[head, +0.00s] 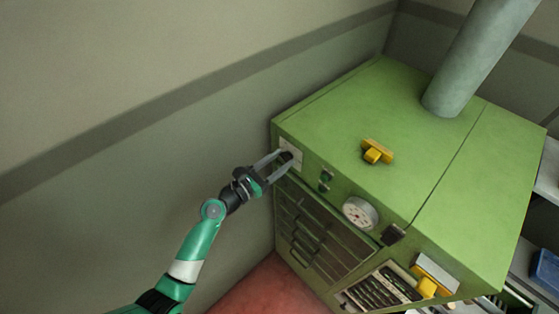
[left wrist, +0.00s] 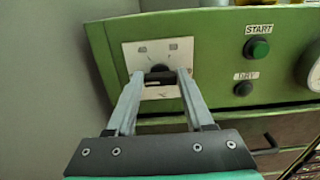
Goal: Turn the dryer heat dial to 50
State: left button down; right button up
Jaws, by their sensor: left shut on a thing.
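The green dryer (head: 350,110) stands against the wall in the head view. Its heat dial is a dark knob (left wrist: 160,68) on a white plate (left wrist: 132,52) at the left end of the front panel. My left gripper (head: 283,160) reaches the plate from the left, and its two fingers are closed on the dial. In the left wrist view the left gripper (left wrist: 159,78) has one finger on each side of the knob. The fingers and the dark part between them hide much of the knob and the lower scale. The dial's setting cannot be read. My right gripper is not in view.
A green START button (left wrist: 257,47) and a dark DRY button (left wrist: 243,88) sit right of the plate. A round gauge (head: 360,213) is further right. Drawers (head: 318,236) lie below. A yellow-handled thing (head: 377,151) is on top. A grey duct (head: 478,60) rises behind.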

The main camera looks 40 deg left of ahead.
pick_arm(q)
jog(key=shift+m, duration=0.4)
jog(key=m+b, duration=0.1)
jog(key=m, duration=0.4)
jog(key=shift+d, duration=0.15)
jog(key=m+b, duration=0.1)
jog(key=m, duration=0.5)
jog(key=shift+d+f+b, duration=0.1)
jog(key=shift+f+b, duration=0.1)
jog(key=shift+b, duration=0.2)
jog(key=m+b, duration=0.3)
jog(key=m, duration=0.3)
jog(key=shift+f, duration=0.15)
jog(key=shift+m+b, duration=1.35)
jog(key=shift+m, duration=1.65)
jog(key=shift+c, duration=1.4)
grip_release()
